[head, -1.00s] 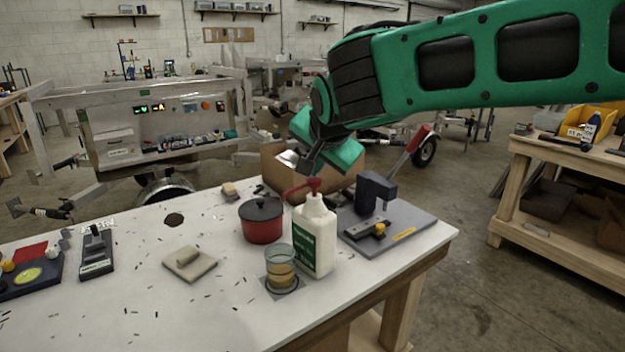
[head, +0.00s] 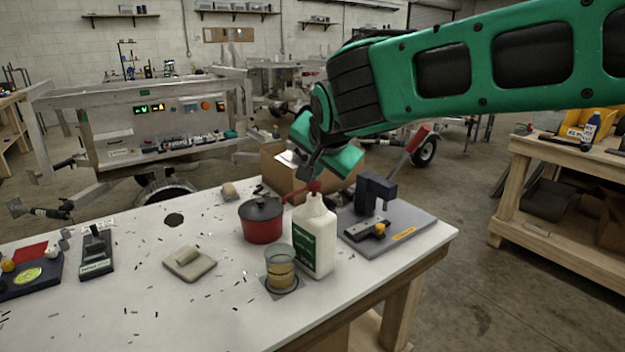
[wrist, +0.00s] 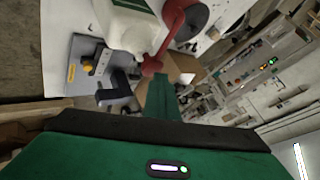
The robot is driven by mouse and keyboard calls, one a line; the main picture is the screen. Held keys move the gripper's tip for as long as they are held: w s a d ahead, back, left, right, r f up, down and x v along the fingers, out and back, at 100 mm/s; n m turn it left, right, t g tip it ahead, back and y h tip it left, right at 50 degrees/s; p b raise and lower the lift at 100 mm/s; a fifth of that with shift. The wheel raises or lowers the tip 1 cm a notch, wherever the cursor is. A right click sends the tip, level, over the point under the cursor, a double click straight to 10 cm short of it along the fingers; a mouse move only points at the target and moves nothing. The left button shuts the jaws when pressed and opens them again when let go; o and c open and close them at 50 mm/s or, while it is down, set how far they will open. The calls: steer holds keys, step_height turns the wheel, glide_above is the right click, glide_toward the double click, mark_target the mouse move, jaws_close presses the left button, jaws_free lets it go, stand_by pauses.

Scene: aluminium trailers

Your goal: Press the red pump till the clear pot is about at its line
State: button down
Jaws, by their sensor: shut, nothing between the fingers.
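The red pump (head: 308,188) tops a white bottle (head: 316,238) with a green label, upright near the table's front right edge. My gripper (head: 306,176) is shut and empty, its tip down on the pump head. In the wrist view the red pump (wrist: 172,36) shows just beyond the fingertips (wrist: 154,72). The pump is pressed low, close to the bottle's neck. The clear pot (head: 279,257) stands upright in front of the bottle on a small grey pad, with amber liquid (head: 281,273) in its lower part. I cannot make out its line clearly.
A dark red lidded pot (head: 263,225) stands left of the bottle. A grey plate with a black clamp-like fixture (head: 375,193) is on the right. A cardboard box (head: 283,165) is behind. A beige block (head: 189,263) lies left; small dark bits are scattered about.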

mark_target(316, 184)
steer(key=shift+f, duration=0.4)
steer(key=shift+r, duration=0.1)
stand_by(0.3)
steer(key=shift+r, duration=1.45)
step_height(316, 184, up, 5)
steer(key=shift+d, duration=0.1)
stand_by(0.5)
